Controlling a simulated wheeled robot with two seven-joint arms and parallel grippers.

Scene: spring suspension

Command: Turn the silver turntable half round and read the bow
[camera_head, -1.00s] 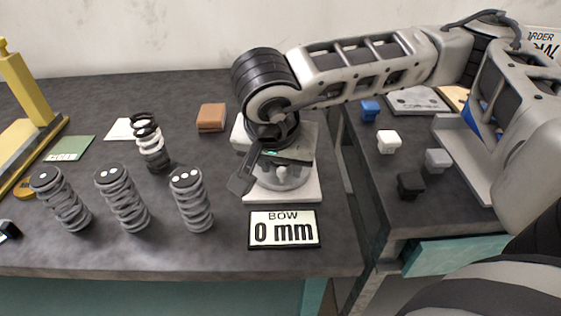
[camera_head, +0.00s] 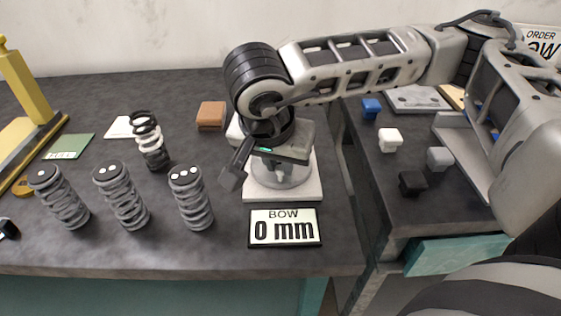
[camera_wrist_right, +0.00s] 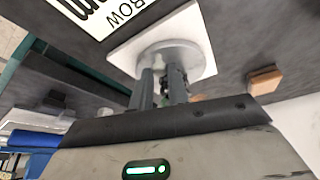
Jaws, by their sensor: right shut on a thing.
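The silver turntable (camera_head: 284,181) is a round grey disc on a white square base (camera_head: 310,190), at the middle right of the dark bench. My right gripper (camera_head: 271,168) points down over it, shut on an upright part at its middle. The right wrist view shows both fingers (camera_wrist_right: 165,88) together above the silver disc (camera_wrist_right: 193,55); what is between them is mostly hidden. The bow display (camera_head: 285,228) in front reads "BOW 0 mm". My left gripper is not recognisable in view.
Several grey coil springs (camera_head: 125,200) stand left of the turntable, with a black-and-white spring (camera_head: 150,142) behind. A brown block (camera_head: 211,115) lies at the back. Small blue, white, grey and black blocks (camera_head: 412,183) sit on the right bench. A yellow stand (camera_head: 25,85) is far left.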

